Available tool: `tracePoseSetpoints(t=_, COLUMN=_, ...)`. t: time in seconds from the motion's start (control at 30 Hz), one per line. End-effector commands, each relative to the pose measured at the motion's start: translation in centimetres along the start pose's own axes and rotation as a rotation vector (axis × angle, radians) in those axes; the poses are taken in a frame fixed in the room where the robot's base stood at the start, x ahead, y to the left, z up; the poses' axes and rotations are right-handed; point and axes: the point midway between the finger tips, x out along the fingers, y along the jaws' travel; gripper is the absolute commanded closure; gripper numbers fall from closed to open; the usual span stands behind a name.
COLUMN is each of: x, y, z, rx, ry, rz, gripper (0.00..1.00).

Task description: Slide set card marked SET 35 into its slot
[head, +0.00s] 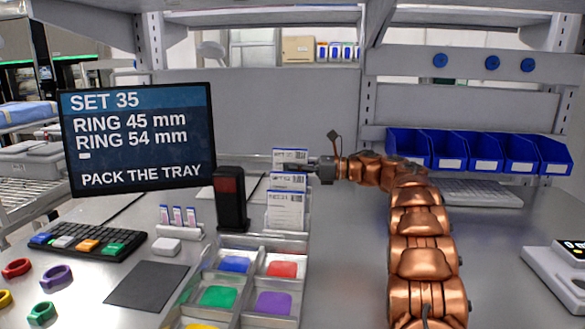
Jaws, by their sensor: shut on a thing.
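My gripper (296,167) reaches in from the right at the top card's lower part and is shut on a card, seemingly this top one. The fingertips are small and partly lost against the cards. I cannot make out the card's slot.
A screen (138,138) reads SET 35, RING 45 mm, RING 54 mm, PACK THE TRAY. A dark upright device (230,200) stands close left of the cards. Compartments with coloured pads (218,297) lie in front. Blue bins (445,152) stand at back right. Rings (57,277) lie at left.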

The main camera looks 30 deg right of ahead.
Motion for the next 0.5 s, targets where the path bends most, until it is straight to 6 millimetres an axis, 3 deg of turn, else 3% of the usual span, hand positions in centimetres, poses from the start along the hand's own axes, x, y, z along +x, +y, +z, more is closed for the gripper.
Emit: tracePoseSetpoints(t=0.5, x=0.0, y=0.0, z=-0.65, rx=0.0, ry=0.0, rz=0.0, gripper=1.0)
